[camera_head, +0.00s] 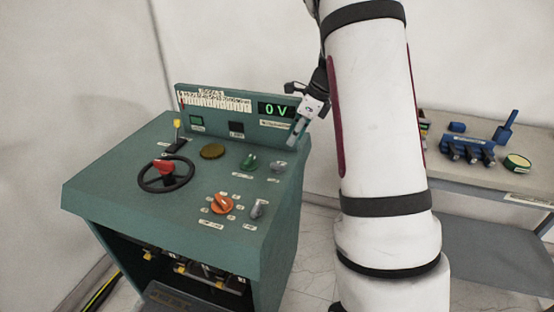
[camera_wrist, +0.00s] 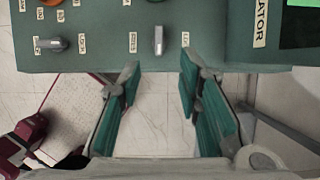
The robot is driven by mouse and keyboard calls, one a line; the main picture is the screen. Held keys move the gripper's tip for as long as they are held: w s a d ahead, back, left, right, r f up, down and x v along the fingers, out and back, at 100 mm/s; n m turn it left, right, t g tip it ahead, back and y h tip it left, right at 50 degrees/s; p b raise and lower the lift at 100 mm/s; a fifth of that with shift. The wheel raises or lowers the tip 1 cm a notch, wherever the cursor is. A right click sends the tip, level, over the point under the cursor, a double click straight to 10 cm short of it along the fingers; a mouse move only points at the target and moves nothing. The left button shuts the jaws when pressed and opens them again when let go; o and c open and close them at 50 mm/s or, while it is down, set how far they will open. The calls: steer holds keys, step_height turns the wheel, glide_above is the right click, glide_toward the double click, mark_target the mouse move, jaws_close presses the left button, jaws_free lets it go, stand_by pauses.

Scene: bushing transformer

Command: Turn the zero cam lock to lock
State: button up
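Two small grey lever knobs sit near the panel's edge in the wrist view. One knob (camera_wrist: 158,40) lies ahead of my gripper between two labels, the right one seeming to read LOCK; its lever points straight across the panel edge. The other knob (camera_wrist: 56,43) is farther left, its lever turned sideways, also near a LOCK label. I cannot tell for sure which is the zero cam lock. In the head view they show as a far knob (camera_head: 278,167) and a near knob (camera_head: 258,209). My gripper (camera_wrist: 159,82) is open and empty, its teal fingers apart, touching neither knob.
The green console (camera_head: 130,210) carries a black handwheel (camera_head: 166,173), an orange selector (camera_head: 222,204), a green knob (camera_head: 248,161) and a display (camera_head: 276,109) reading 0 V. A side table (camera_head: 475,180) with blue parts stands right, beyond my arm.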

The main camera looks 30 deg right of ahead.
mark_target(278, 164)
steer(key=p+x, duration=0.1)
steer(key=x, duration=1.1)
steer(key=shift+c, duration=0.3)
jaws_close()
